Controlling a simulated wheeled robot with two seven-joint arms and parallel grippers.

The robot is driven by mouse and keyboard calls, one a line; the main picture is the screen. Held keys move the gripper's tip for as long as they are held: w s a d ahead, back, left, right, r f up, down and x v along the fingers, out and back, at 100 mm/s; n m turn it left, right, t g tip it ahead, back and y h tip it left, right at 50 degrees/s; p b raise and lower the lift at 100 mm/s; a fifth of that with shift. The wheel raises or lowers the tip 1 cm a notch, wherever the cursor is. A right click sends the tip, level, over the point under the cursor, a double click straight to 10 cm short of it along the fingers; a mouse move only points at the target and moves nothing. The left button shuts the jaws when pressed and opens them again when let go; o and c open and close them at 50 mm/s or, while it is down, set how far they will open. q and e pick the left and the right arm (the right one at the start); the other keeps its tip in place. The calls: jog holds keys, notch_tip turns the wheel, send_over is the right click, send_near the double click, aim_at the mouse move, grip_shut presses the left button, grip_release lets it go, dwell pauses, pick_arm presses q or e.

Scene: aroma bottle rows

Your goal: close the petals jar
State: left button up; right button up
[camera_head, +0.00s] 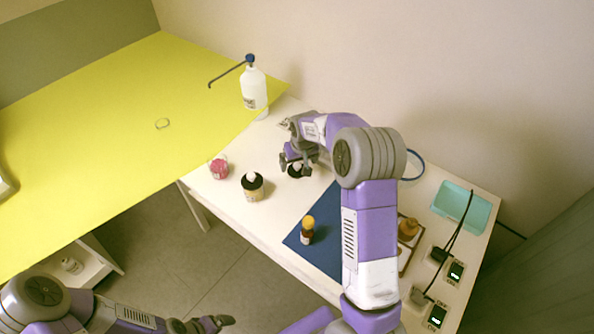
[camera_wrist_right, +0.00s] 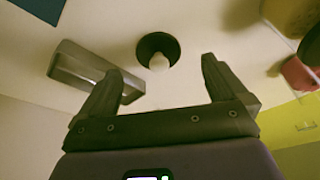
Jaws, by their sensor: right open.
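The petals jar (camera_head: 218,169) is a small clear jar with pink-red contents, at the left end of the white table; no lid shows on it. It also shows at the right edge of the right wrist view (camera_wrist_right: 298,75). A black lid with a white knob (camera_wrist_right: 158,48) lies on the table to its right, partly hidden by my right gripper in the head view. My right gripper (camera_head: 294,162) is open and empty over this lid, which sits beyond the fingertips in the wrist view. My left gripper (camera_head: 212,323) is low at the bottom, away from the table; its jaws are unclear.
A jar with a black lid and white knob (camera_head: 252,186) stands between the petals jar and my right gripper. A brown bottle (camera_head: 307,231) stands on the blue mat (camera_head: 325,254). A white pump bottle (camera_head: 254,90) stands behind. A teal tray (camera_head: 462,207) is at right.

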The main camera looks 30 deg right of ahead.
aim_at(297, 166)
jog(key=shift+r, duration=0.1)
jog(key=x, duration=0.1)
jog(key=b+x, duration=0.1)
jog(key=x, duration=0.1)
jog(key=b+x, duration=0.1)
jog(key=x, duration=0.1)
jog(key=shift+w+d, duration=0.2)
jog(key=shift+w, duration=0.1)
jog(key=c, duration=1.1)
notch_tip(297, 166, up, 10)
jog(key=p, duration=0.3)
